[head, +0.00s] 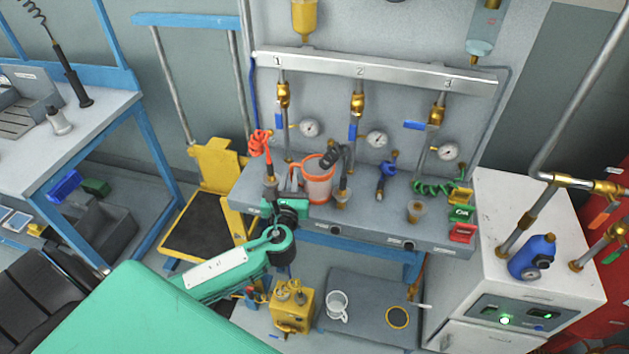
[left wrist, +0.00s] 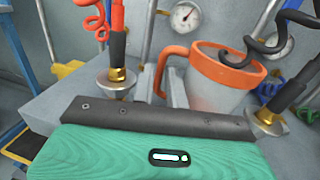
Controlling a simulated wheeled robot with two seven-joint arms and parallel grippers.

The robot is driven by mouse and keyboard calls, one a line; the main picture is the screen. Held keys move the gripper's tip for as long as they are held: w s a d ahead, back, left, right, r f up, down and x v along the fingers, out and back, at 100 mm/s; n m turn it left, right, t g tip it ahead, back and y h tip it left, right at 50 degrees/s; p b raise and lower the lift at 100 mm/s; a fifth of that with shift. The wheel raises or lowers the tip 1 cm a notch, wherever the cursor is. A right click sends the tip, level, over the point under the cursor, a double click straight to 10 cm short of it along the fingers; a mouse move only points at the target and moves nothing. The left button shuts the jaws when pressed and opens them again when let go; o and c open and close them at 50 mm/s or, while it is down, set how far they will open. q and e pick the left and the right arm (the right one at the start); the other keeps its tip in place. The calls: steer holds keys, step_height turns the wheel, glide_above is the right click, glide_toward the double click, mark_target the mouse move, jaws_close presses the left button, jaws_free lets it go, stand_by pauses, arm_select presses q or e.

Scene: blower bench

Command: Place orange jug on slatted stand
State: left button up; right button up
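The orange jug (head: 317,186), pale-bodied with an orange rim and handle, stands upright on the grey bench shelf; in the left wrist view (left wrist: 212,85) its handle faces left. My left gripper (head: 289,183) is at the jug's handle side. Grey finger parts (left wrist: 177,88) show beside the handle in the left wrist view, but the dark edge of the gripper body hides much of them. I cannot tell whether they touch or clasp the handle. A grey unit with a slatted top (head: 17,119), possibly the slatted stand, is on the left table. My right gripper is out of view.
Hoses with brass fittings flank the jug: a red one (head: 259,145) at left and a black one (head: 333,155) at right. Gauges (head: 310,128) and pipes rise behind. A yellow trolley (head: 216,165) is between table and bench.

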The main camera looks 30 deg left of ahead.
mark_target(292, 173)
arm_select(q)
steer(key=x, duration=0.3)
steer(key=shift+w+f, duration=0.2)
steer(key=shift+w, duration=0.2)
jaws_close()
steer(key=shift+r, duration=0.15)
